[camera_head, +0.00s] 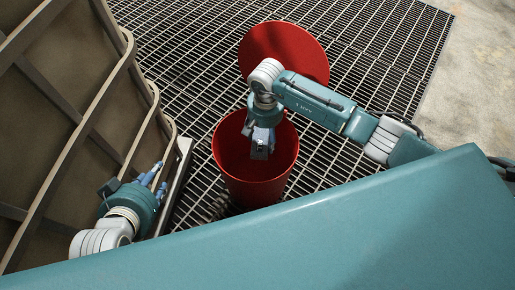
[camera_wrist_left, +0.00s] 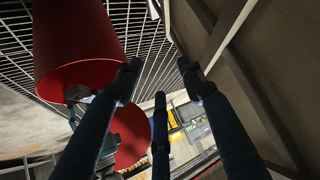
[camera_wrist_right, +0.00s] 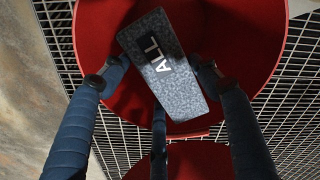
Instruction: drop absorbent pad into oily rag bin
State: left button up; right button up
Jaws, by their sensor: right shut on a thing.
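The oily rag bin (camera_head: 258,190) is a round red bin standing on the floor grating, open at the top. Its red round lid (camera_head: 300,50) stands raised behind the opening. My right gripper (camera_head: 262,143) points down over the bin's mouth. In the right wrist view it is shut on the absorbent pad (camera_wrist_right: 172,88), a speckled grey slab marked "ALL". The pad is tilted, with the red bin interior (camera_wrist_right: 245,45) around it. My left gripper (camera_head: 150,176) is left of the bin; in the left wrist view its fingers are spread and empty.
A large brown ribbed structure (camera_head: 60,110) stands at the left, close to my left gripper. Dark metal grating (camera_head: 180,50) surrounds the bin. Bare concrete (camera_head: 480,70) lies at the right. Yellow and grey items (camera_wrist_left: 190,125) show in the left wrist view.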

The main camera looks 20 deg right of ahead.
jog(key=shift+f+b, duration=0.35)
jog(key=shift+f, duration=0.25)
pick_arm(q)
jog(key=w+d+r+t+h, duration=0.1)
jog(key=w+d+r+t, duration=0.1)
jog(key=w+r+t, duration=0.1)
jog(key=shift+w+r, duration=0.75)
jog(key=shift+r, duration=0.1)
pick_arm(e)
jog(key=shift+f, duration=0.2)
pick_arm(q)
jog(key=shift+a, duration=0.1)
pick_arm(e)
jog(key=o, duration=1.1)
notch_tip(320, 180, up, 12)
